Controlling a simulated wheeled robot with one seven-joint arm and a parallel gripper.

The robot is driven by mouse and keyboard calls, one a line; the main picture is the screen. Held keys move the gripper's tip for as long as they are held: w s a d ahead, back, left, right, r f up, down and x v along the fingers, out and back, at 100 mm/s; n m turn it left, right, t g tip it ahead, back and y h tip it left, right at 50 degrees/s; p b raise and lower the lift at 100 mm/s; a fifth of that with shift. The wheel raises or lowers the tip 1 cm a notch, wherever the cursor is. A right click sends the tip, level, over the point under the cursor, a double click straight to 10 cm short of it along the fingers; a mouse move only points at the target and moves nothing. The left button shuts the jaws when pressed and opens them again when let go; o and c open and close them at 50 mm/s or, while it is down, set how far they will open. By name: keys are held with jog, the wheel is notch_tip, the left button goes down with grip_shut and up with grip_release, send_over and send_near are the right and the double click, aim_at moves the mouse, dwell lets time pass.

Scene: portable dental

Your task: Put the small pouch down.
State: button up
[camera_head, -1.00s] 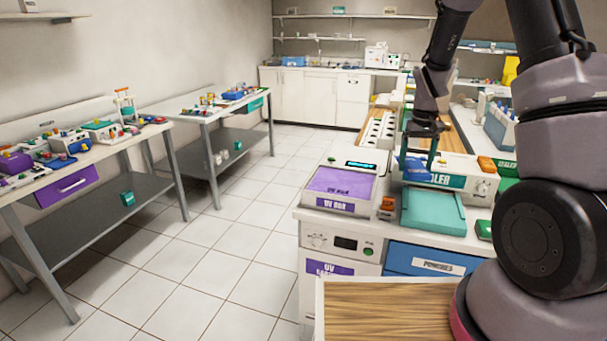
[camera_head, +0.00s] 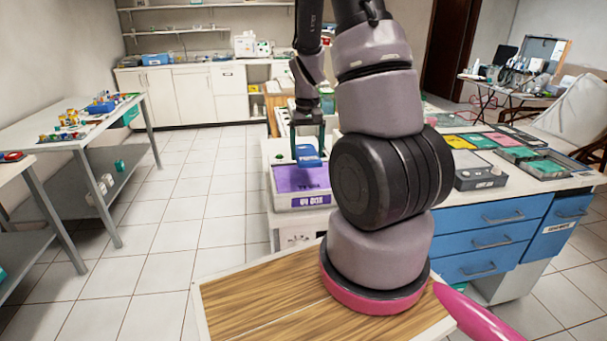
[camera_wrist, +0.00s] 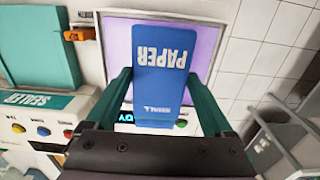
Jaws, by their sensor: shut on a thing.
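The small pouch (camera_head: 307,157) is a blue packet. In the wrist view the pouch (camera_wrist: 160,62) shows the word PAPER upside down to the camera. My gripper (camera_head: 307,138), with dark green fingers, is shut on it; in the wrist view the fingers (camera_wrist: 162,88) lie on either side of it. The pouch is over the back part of the UV box (camera_head: 300,200), which has a purple top. The purple top (camera_wrist: 119,50) shows behind the pouch in the wrist view. I cannot tell how large the gap between pouch and box is.
The sealer (camera_wrist: 40,100) and a small orange item (camera_wrist: 79,34) are beside the UV box in the wrist view. My arm hides part of the counter. Blue drawers (camera_head: 490,238) and flat coloured trays (camera_head: 545,166) are at right. Tables (camera_head: 80,140) stand left across clear floor.

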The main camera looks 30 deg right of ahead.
aim_at(307, 181)
jog(key=shift+f, duration=3.55)
jog(key=shift+f, duration=0.15)
jog(key=o, duration=1.1)
jog(key=shift+o, duration=0.2)
